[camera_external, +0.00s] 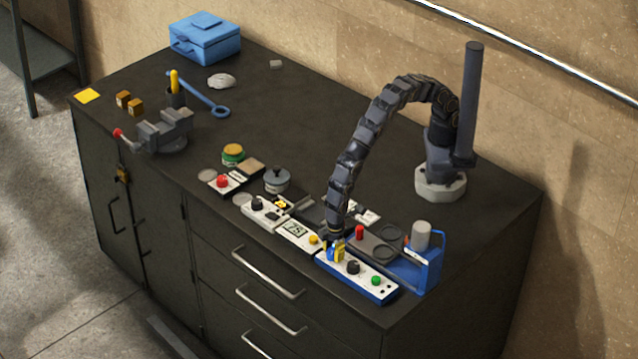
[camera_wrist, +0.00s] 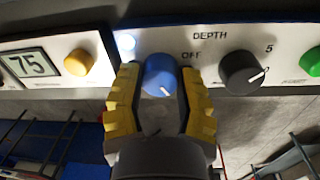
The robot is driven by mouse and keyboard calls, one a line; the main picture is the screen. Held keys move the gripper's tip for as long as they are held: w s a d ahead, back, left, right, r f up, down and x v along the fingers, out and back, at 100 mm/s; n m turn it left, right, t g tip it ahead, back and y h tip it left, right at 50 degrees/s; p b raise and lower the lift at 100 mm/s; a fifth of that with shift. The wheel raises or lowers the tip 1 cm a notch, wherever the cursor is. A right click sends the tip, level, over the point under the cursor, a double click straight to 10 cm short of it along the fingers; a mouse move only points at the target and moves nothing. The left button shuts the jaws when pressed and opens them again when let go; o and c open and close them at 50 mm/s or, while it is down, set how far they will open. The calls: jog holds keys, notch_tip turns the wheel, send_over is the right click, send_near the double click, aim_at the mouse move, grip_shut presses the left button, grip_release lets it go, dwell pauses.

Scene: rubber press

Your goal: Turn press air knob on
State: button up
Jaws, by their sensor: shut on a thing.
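A round blue knob (camera_wrist: 160,75) sits on a white control panel in the wrist view, with "OFF" printed to its upper right. Its white pointer line points down and to the right. My gripper (camera_wrist: 159,84) has its yellow fingers on either side of the knob, shut on it. In the external view my gripper (camera_external: 336,250) reaches down to the left end of the blue-edged panel (camera_external: 372,284), where the blue knob is partly hidden. A white lamp (camera_wrist: 127,42) beside the knob looks lit.
A black depth knob (camera_wrist: 240,71) is close on the right, with a green button (camera_wrist: 312,61) beyond it. A display reading 75 (camera_wrist: 31,63) and a yellow button (camera_wrist: 78,62) are on the left. A blue-framed press (camera_external: 427,262) stands behind the panel's right end.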

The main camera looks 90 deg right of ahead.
jog(key=shift+s+f, duration=0.15)
jog(key=shift+s, duration=0.05)
jog(key=o, duration=1.1)
jog(key=shift+w, duration=0.1)
jog(key=shift+w+r, duration=0.1)
jog(key=shift+r, duration=0.5)
jog(key=r, duration=1.1)
jog(key=shift+s+a, duration=0.3)
